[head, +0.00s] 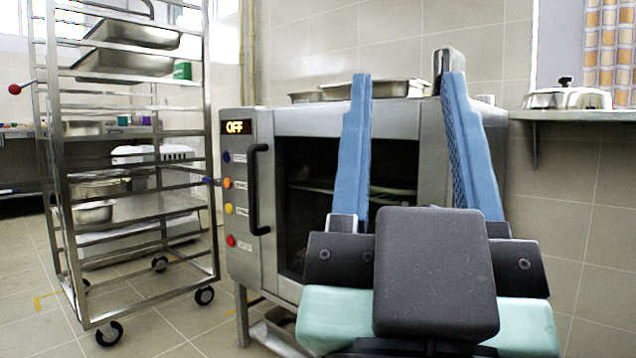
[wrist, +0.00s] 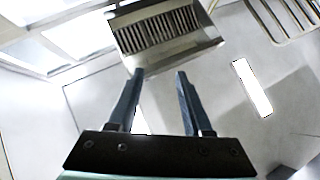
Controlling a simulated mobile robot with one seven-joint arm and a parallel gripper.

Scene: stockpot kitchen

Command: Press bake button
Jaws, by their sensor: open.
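The steel oven (head: 291,115) stands in the middle of the head view. Its left panel has a lit display (head: 238,127) reading OFF. Below it, in a column, are a blue button (head: 226,157), an orange button (head: 227,183), a yellow button (head: 229,208) and a red button (head: 231,240). Their labels are too small to read, so I cannot tell which is bake. My gripper (head: 406,76) is open and empty, to the right of the buttons and apart from them. It covers part of the oven's right side. In the wrist view its two fingers (wrist: 160,73) are spread.
A black handle (head: 255,190) stands out from the oven just right of the buttons. A wheeled steel rack (head: 214,235) with trays is close on the left. A wall shelf (head: 575,115) holds a lidded pan (head: 568,98) at right. The wrist view shows a slatted vent (wrist: 155,32).

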